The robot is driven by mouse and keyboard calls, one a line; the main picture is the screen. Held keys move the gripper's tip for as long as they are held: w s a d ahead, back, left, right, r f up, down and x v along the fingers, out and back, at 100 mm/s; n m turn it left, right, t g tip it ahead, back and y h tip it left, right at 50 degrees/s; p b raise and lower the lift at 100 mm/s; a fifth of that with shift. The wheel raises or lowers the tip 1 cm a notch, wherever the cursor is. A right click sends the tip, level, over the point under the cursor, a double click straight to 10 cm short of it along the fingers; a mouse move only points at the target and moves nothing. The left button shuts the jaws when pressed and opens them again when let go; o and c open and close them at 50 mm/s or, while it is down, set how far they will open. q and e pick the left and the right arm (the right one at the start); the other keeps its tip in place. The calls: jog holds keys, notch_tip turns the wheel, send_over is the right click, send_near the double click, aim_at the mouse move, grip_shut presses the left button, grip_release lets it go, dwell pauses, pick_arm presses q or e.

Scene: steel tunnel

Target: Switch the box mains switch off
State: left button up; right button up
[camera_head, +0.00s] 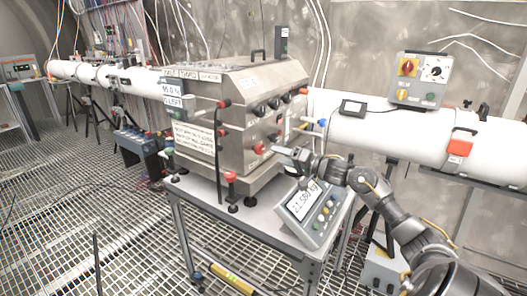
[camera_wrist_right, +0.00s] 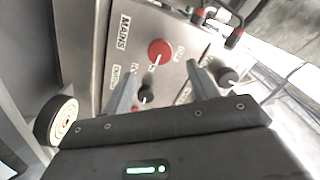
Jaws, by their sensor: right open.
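The steel box (camera_head: 195,100) stands on a grey wheeled table in the middle of the head view. Its mains switch, a round red knob (camera_head: 259,149), is low on the front panel. The wrist view shows this red knob (camera_wrist_right: 160,50) beside a MAINS label, with a white pointer line toward its lower edge. Its small position labels are too blurred to read surely. My right gripper (camera_head: 283,154) is close in front of the panel. In the wrist view the open fingers (camera_wrist_right: 162,78) are empty, just below the red knob and to either side of it. My left gripper is not in view.
Black knobs (camera_wrist_right: 227,77) sit near the red one. A console with a numeric display (camera_head: 312,208) stands on the table under my right forearm. A white pipe (camera_head: 375,140) runs behind at right. Grating floor is open at left.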

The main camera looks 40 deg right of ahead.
aim_at(262, 150)
jog(key=x, duration=0.6)
jog(key=shift+w+a+r+p, duration=0.1)
jog(key=shift+w+p, duration=0.15)
jog(key=shift+p, duration=0.15)
jog(key=shift+w+a, duration=0.1)
jog(key=shift+w, duration=0.35)
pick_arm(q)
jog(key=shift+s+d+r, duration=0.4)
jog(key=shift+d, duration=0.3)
